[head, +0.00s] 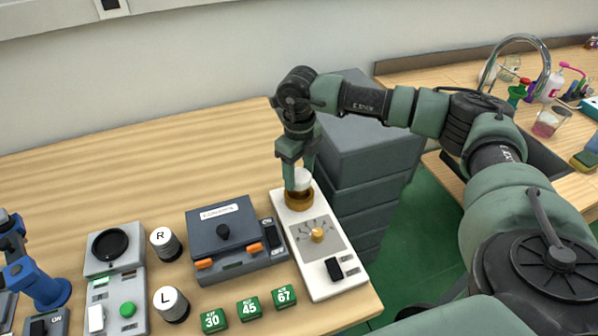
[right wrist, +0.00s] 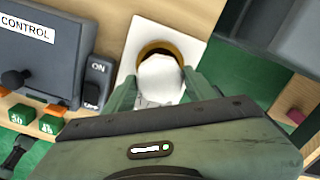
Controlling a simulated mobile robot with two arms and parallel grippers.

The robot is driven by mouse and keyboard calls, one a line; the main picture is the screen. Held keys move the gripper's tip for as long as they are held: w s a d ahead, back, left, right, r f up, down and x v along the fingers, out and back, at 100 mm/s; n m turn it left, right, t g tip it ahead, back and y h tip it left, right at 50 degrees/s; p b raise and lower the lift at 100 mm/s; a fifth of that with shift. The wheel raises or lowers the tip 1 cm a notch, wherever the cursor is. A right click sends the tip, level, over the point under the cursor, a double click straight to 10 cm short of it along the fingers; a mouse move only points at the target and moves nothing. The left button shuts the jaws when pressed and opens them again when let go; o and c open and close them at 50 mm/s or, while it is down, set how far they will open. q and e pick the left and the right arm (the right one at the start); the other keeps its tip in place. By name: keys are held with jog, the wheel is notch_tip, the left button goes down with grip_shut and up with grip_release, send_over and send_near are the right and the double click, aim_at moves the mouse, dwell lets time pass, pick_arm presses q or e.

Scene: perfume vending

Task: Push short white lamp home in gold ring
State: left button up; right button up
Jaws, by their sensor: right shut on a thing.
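The short white lamp (head: 301,180) is upright at the gold ring (head: 299,199), at the far end of a white panel (head: 335,287). My right gripper (head: 297,181) comes down from above and is shut on the lamp. In the right wrist view the white lamp (right wrist: 161,80) is between the fingers of my right gripper (right wrist: 160,90), and the gold ring (right wrist: 157,46) shows around its far side. How deep the lamp sits in the ring is hidden. My left gripper is not in view.
A dark control box (head: 222,236) stands left of the panel. Green numbered blocks (head: 248,308) and two white-topped cylinders marked R (head: 164,243) and L (head: 171,304) are nearby. Grey drawers (head: 365,150) stand beyond the table's right edge. The table behind is clear.

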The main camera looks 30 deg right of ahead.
jog(key=shift+f+b, duration=1.2)
jog(key=shift+f, duration=0.3)
dwell(1.6)
jog(key=o, duration=1.2)
jog(key=o, duration=0.4)
jog(key=shift+r+p, duration=2.25)
jog(key=shift+r, duration=1.3)
